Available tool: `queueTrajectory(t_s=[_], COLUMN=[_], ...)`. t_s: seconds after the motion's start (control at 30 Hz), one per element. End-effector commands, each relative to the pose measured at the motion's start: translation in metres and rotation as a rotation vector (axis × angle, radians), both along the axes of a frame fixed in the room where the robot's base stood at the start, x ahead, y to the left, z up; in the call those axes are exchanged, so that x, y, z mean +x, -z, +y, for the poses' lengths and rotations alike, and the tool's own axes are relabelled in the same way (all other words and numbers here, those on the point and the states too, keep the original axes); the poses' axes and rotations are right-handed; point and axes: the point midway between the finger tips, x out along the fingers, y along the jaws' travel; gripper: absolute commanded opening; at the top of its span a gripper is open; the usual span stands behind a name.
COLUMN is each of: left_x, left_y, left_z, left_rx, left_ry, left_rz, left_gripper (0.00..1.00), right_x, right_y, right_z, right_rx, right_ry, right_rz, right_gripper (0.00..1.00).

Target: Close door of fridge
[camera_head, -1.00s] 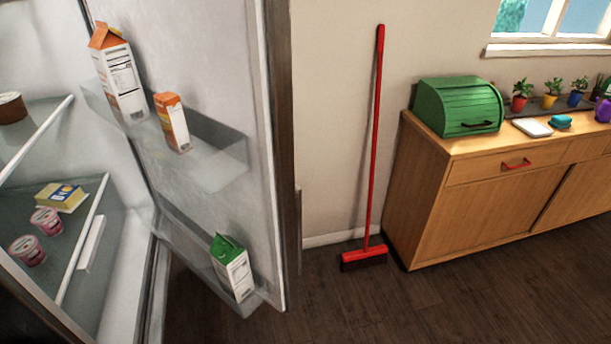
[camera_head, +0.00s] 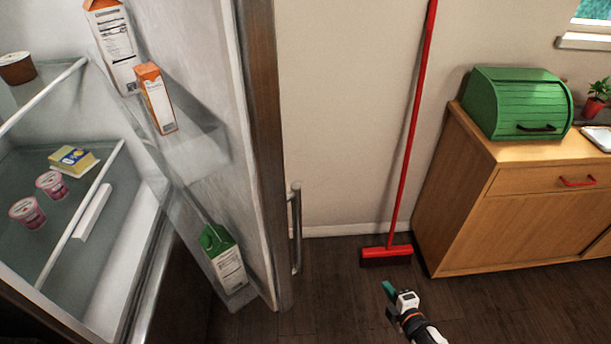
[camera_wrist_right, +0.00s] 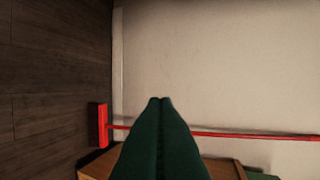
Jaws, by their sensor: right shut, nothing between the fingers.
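The fridge door (camera_head: 262,150) stands open at the left in the head view, with its inner shelves facing me. A metal handle (camera_head: 296,228) shows at its outer edge. The door racks hold a large orange-topped carton (camera_head: 112,45), a small orange carton (camera_head: 157,98) and a green carton (camera_head: 226,262). My right gripper (camera_head: 387,290) is to the right of the door and handle, apart from both. Its green fingers (camera_wrist_right: 160,140) are shut together and empty in the right wrist view. My left gripper is out of view.
The fridge shelves (camera_head: 85,205) hold two pink cups and a yellow box. A red broom (camera_head: 386,251) leans on the wall behind my right gripper. A wooden cabinet (camera_head: 520,215) with a green bread box (camera_head: 517,103) stands right. Dark floor is clear between.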

Motion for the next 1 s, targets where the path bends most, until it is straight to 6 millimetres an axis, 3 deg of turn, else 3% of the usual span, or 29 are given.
queueTrajectory(t_s=[0.03, 0.13, 0.2, 0.3, 0.4, 0.5, 0.57, 0.6, 0.83, 1.0], left_x=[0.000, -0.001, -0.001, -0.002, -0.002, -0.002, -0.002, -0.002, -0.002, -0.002], left_y=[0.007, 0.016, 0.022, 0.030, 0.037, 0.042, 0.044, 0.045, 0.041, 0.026], left_z=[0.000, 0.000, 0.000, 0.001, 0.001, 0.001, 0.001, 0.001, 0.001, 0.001], left_rx=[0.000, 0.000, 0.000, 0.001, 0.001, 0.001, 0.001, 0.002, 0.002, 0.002], left_ry=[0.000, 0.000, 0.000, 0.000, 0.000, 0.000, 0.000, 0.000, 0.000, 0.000], left_rz=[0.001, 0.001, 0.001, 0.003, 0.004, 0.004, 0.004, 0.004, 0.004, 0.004], left_gripper=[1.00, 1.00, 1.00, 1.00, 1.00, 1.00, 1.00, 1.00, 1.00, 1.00], right_x=[0.037, 0.084, 0.099, 0.094, 0.071, 0.046, 0.034, 0.028, 0.018, 0.021], right_y=[-0.046, -0.149, -0.225, -0.315, -0.377, -0.411, -0.422, -0.427, -0.437, -0.440], right_z=[0.003, 0.020, 0.036, 0.061, 0.081, 0.094, 0.099, 0.100, 0.110, 0.137], right_rx=[-0.141, -0.496, -0.792, -1.231, -1.640, -1.960, -2.099, 2.082, 1.943, 1.946], right_ry=[-0.107, -0.312, -0.426, -0.523, -0.543, -0.514, -0.487, 0.449, 0.353, 0.353], right_rz=[-0.179, -0.577, -0.891, -1.339, -1.752, -2.085, -2.235, 2.221, 2.086, 2.091], right_gripper=[0.00, 0.00, 0.00, 0.00, 0.00, 0.00, 0.00, 0.00, 0.00, 0.00])
